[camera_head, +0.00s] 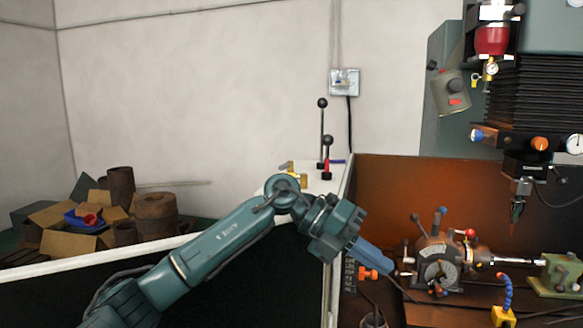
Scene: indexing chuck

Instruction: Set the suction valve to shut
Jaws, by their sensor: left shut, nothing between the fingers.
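No part in view is clearly labelled as the suction valve. A small brass fitting (292,172) sits on the white ledge behind my left arm and is partly hidden by it. My left gripper (392,267) is shut and empty, pointing down to the right, left of the indexing chuck (438,262) in the picture. An orange fitting (368,273) shows just below its fingers; I cannot tell whether they touch. My right gripper is out of view.
The chuck has several levers and a shaft toward a green tailstock (560,273). A machine head (535,140) hangs above. A blue hose (507,292) rises from a yellow base in front. Boxes and rusty cylinders (155,212) stand at the left.

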